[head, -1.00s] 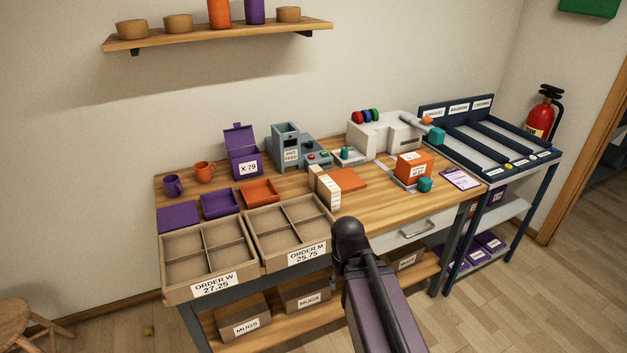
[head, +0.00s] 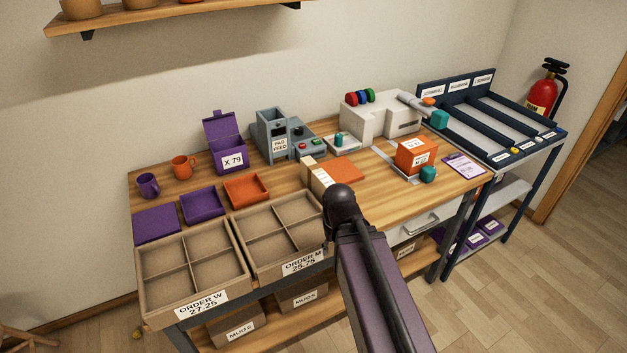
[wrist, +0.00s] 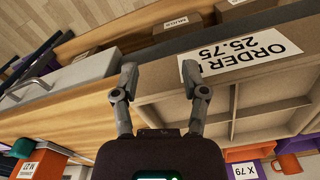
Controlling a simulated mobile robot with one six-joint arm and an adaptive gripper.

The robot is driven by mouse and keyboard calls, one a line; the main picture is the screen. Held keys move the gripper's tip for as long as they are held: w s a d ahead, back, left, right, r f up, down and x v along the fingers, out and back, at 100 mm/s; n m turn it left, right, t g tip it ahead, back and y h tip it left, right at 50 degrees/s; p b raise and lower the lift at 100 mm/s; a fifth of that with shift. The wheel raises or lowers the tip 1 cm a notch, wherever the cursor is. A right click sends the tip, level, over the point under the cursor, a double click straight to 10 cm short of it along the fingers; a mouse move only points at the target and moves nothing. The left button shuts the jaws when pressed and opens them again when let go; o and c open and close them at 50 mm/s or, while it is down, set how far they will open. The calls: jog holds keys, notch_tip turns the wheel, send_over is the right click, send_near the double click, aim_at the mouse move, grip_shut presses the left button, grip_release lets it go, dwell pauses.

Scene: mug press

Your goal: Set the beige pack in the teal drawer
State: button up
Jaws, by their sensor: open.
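A small beige pack (head: 309,172) with a pale striped face stands on the wooden bench, left of an orange pad (head: 345,169) and behind the ORDER M tray. I see no clearly teal drawer. A pale grey drawer (head: 408,232) with a metal handle is shut under the bench top, partly behind my arm; its front and handle also show in the wrist view (wrist: 62,84). My gripper (wrist: 160,71) is open and empty in the wrist view, over the bench's front edge beside the ORDER M tray (wrist: 205,108). In the head view my arm hides it.
Divided trays (head: 192,265) line the front left. A dark rack (head: 490,120) adjoins the bench's right end.

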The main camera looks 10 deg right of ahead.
jog(key=shift+d, duration=0.2)
jog(key=o, duration=0.5)
jog(key=shift+w+r, duration=0.1)
jog(key=shift+w, duration=0.05)
jog(key=shift+o, duration=0.3)
jog(key=shift+w+r, duration=0.2)
jog(key=shift+w, duration=0.1)
notch_tip(320, 180, up, 14)
jog(key=n+p, duration=0.4)
jog(key=p, duration=1.1)
send_over(318, 171)
jog(key=shift+w+r, duration=0.15)
notch_tip(318, 171, down, 9)
jog(key=b, duration=0.8)
jog(key=shift+r+b, duration=0.15)
jog(key=shift+b, duration=0.25)
jog(key=shift+f+b, duration=2.6)
